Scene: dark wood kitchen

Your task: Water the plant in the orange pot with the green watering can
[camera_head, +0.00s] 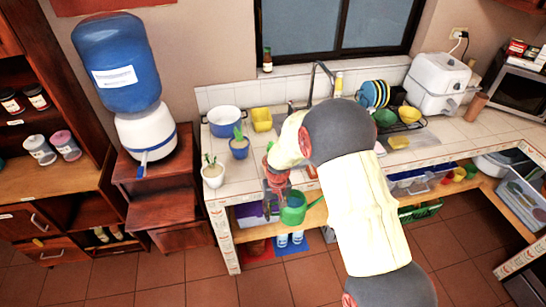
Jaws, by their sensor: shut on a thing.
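The green watering can (292,214) hangs in front of the counter's front edge, with its spout pointing right and slightly up. My gripper (279,207) is shut on the can at its left side, and the can is clear of the floor. The grip itself is small and partly hidden. Reddish-orange shapes show beside my wrist at the counter edge; the orange pot (267,165) seems to be there, mostly hidden by my arm. Its plant cannot be made out clearly.
A white pot (212,175) and a blue pot (239,151), both with plants, stand left of my arm on the tiled counter (223,193). A blue-white pot (225,123) and yellow container (262,121) stand behind. A dish rack (408,125) is right. Floor in front is open.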

